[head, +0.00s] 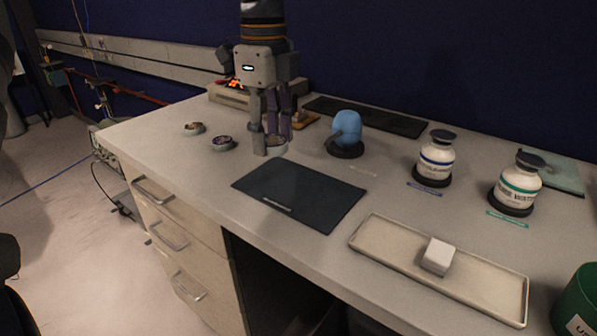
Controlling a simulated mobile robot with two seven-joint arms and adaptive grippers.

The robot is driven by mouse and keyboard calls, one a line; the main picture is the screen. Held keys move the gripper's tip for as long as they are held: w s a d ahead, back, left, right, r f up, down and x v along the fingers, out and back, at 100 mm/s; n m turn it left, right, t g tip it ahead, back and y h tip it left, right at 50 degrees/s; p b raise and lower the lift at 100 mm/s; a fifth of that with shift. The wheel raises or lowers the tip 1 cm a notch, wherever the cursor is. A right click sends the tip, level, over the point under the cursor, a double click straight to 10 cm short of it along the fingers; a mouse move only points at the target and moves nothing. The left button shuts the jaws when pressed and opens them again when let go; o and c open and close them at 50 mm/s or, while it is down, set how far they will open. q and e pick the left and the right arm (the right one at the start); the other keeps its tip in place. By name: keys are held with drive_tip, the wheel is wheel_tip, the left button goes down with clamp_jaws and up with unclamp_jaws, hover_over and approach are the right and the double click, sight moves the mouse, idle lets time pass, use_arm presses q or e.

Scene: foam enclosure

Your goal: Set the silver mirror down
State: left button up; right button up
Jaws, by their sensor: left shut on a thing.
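My left gripper (273,135) reaches down from the top over the back left of the bench, its fingers pointing down and closed. A narrow, upright grey piece (260,145) shows at the fingertips on the left; it appears to be the silver mirror, mostly hidden by the fingers. Its lower end is close to the bench top, and I cannot tell whether it touches. My right gripper is not in view.
A dark mat (300,192) lies in front. A blue rounded object (348,125), two white bottles (436,160) (519,185), a pale tray (385,240) with a white block (437,256), and a green container (578,305) stand to the right.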

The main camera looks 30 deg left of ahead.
use_arm(q)
hover_over(297, 185)
drive_tip(key=f, duration=0.4)
drive_tip(key=f+b, duration=0.1)
drive_tip(key=shift+s+a+f, duration=0.1)
drive_tip(key=shift+s+f, duration=0.2)
drive_tip(key=shift+f, duration=0.1)
drive_tip(key=f, duration=0.3)
drive_tip(key=shift+w+f, duration=0.2)
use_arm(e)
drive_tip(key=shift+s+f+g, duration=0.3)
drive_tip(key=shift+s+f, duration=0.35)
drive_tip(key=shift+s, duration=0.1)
use_arm(q)
drive_tip(key=shift+d, duration=0.2)
drive_tip(key=o, duration=1.2)
drive_tip(key=shift+f, duration=0.1)
wheel_tip(297, 185, up, 12)
drive_tip(key=shift+r, duration=0.2)
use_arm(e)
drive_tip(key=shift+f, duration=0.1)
use_arm(q)
drive_tip(key=shift+f, duration=0.1)
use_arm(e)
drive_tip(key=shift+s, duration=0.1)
